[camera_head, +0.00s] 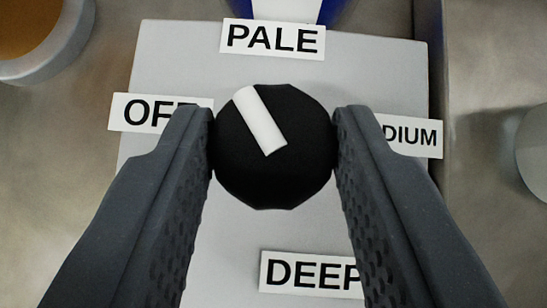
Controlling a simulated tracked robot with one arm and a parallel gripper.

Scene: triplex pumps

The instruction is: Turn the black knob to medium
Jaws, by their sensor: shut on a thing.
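The black knob (300,160) sits in the middle of a light grey panel (190,60). Its white pointer bar slants toward the upper left, between the OFF label (140,111) and the PALE label (272,39), nearer PALE. The MEDIUM label (415,135) is at the right, its left part hidden by a finger. The DEEP label (305,271) is below, its right end partly covered. My gripper (273,145) is shut on the knob, one finger against its left side and one against its right.
An orange-brown round thing with a grey rim (35,40) is at the upper left. A blue and white thing (288,10) stands behind the PALE label. A grey round part (534,150) is at the right edge. Bare brownish surface lies on both sides of the panel.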

